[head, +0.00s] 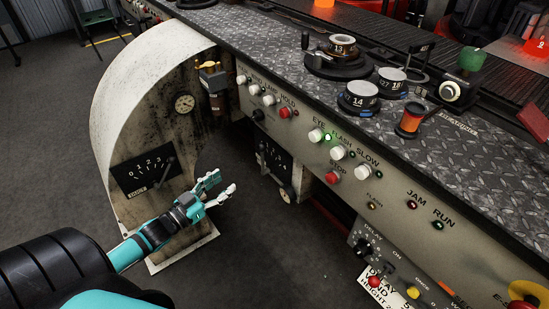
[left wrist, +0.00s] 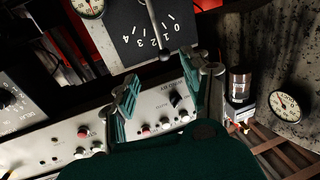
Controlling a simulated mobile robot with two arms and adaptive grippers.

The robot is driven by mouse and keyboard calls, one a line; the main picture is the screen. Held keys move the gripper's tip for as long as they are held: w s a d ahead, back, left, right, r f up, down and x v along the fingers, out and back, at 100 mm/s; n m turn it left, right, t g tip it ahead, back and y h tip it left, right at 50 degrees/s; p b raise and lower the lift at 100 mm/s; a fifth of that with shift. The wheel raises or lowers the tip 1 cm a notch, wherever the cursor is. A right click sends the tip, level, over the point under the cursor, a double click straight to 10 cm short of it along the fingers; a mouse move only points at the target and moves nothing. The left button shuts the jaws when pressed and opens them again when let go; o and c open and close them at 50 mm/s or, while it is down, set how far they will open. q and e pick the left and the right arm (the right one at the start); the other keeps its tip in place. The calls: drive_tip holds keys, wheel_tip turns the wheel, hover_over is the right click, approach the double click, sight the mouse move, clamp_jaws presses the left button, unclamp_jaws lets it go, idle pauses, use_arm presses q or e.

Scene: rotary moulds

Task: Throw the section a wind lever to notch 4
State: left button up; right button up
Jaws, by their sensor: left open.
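A black scale panel (left wrist: 130,58) numbered 0 to 4 shows upside down at the top of the left wrist view. Its lever (left wrist: 157,28) is a thin grey rod with a dark knob, crossing the panel near the 0 end; its exact notch is unclear. This seems to be the panel (head: 278,158) under the console in the head view. A similar panel (head: 128,181) with a lever (head: 165,168) is on the curved guard. Section labels are unreadable. My left gripper (head: 222,186) is open and empty, its fingers (left wrist: 170,88) apart, with no visible contact with the lever.
The curved guard (head: 120,105) stands left of my left gripper and carries a gauge (head: 184,103) and a lubricator (head: 212,78). The console front (head: 320,160) with several buttons overhangs on the right. Dark floor (head: 240,260) lies clear below.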

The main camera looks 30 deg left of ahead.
use_arm(q)
drive_tip(key=b, duration=0.2)
approach(261, 155)
drive_tip(key=w, duration=0.4)
drive_tip(key=shift+w+d+b, duration=0.3)
drive_tip(key=shift+w, duration=0.8)
drive_tip(key=shift+w+d+b, duration=0.3)
drive_tip(key=shift+w, duration=0.8)
drive_tip(key=shift+w+d+b, duration=0.3)
drive_tip(key=shift+w, duration=0.8)
use_arm(e)
drive_tip(key=w+a+r+t+y, duration=0.1)
drive_tip(key=w+t, duration=0.3)
drive_tip(key=w, duration=0.4)
drive_tip(key=shift+a+r+t, duration=0.3)
drive_tip(key=shift+a, duration=0.55)
use_arm(q)
clamp_jaws()
drive_tip(key=shift+w+f, duration=0.1)
drive_tip(key=shift+f, duration=0.05)
use_arm(e)
drive_tip(key=shift+w+d+f, duration=0.1)
